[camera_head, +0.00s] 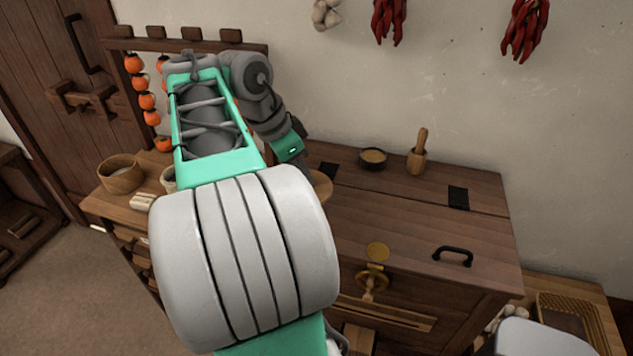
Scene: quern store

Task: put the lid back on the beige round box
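A round beige wooden piece (321,186) shows just right of my arm on the chest top, mostly hidden behind the arm. I cannot tell whether it is the box, its lid, or both. My gripper (306,171) is at the end of the bent arm, just above and beside this piece. Only a dark sliver of it shows, so its fingers and anything between them are hidden. A round, open wooden tub (121,175) with pale contents stands at the left end of the counter.
A small bowl (373,158) and a wooden mortar with pestle (418,152) stand at the back of the wooden chest (420,215). A black handle (453,256) rises at the front right. Orange fruits (147,101) hang at left. The chest top's middle right is clear.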

